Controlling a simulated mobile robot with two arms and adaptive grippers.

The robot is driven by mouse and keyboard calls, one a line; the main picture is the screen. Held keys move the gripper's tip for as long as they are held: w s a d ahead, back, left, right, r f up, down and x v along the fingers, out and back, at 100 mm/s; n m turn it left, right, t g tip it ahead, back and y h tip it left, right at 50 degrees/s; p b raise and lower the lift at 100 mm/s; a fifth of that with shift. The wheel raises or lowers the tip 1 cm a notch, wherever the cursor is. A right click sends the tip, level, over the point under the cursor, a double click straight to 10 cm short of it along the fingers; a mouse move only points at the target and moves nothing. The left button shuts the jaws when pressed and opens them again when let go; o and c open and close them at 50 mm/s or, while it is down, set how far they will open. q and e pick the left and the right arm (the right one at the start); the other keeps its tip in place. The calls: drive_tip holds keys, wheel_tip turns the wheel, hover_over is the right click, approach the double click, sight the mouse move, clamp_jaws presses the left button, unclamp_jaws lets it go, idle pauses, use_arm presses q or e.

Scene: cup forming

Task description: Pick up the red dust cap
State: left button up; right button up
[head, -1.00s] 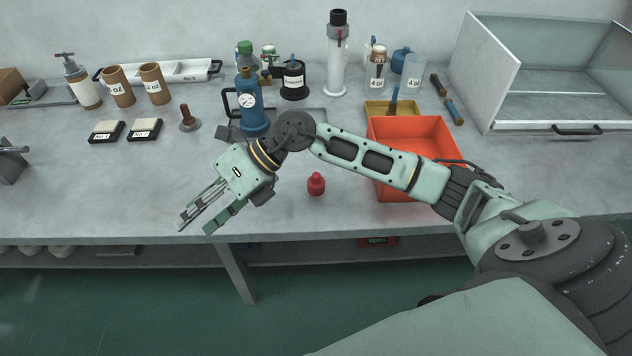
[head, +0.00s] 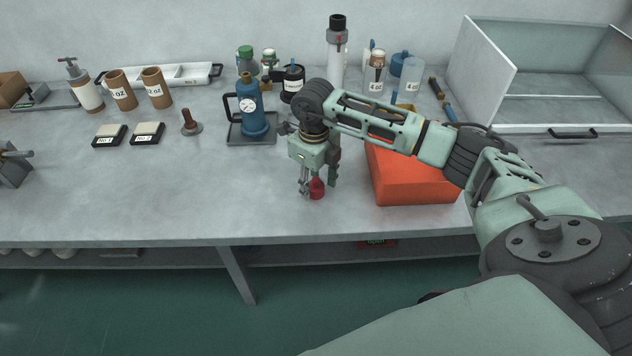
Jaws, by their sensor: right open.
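The red dust cap (head: 317,189) stands upright on the grey workbench, left of the orange bin. My right gripper (head: 318,184) points down over it, open, with fingers on either side of the cap. The upper part of the cap is partly hidden by the fingers. I cannot tell whether the fingers touch it. My left gripper is not in the head view.
The orange bin (head: 411,186) stands just right of the cap, partly behind my arm. A blue bottle (head: 253,108) on a grey tray (head: 246,140) stands behind left. A white open-fronted cabinet (head: 480,65) is at the back right. The bench's left front (head: 150,195) is clear.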

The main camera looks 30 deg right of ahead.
drive_tip(key=shift+f, duration=0.75)
drive_tip(key=shift+c, duration=0.5)
drive_tip(key=c, duration=0.7)
drive_tip(key=shift+r, duration=0.45)
wheel_tip(320, 180, up, 3)
drive_tip(key=shift+w+f+b, duration=0.1)
drive_tip(key=shift+f+b, duration=0.05)
drive_tip(key=shift+b, duration=0.65)
drive_tip(key=s+a+r+b, duration=0.1)
drive_tip(key=s+r, duration=0.1)
drive_tip(key=s, duration=0.1)
drive_tip(key=s+a+r, duration=0.1)
drive_tip(key=s+r, duration=0.2)
drive_tip(key=s, duration=0.1)
drive_tip(key=s+a+r+b, duration=0.1)
drive_tip(key=s+r, duration=0.1)
drive_tip(key=s, duration=0.2)
drive_tip(key=shift+s+a+r+b, duration=0.2)
drive_tip(key=shift+a+r+b, duration=0.05)
drive_tip(key=shift+a+b, duration=0.1)
drive_tip(key=shift+c, duration=0.2)
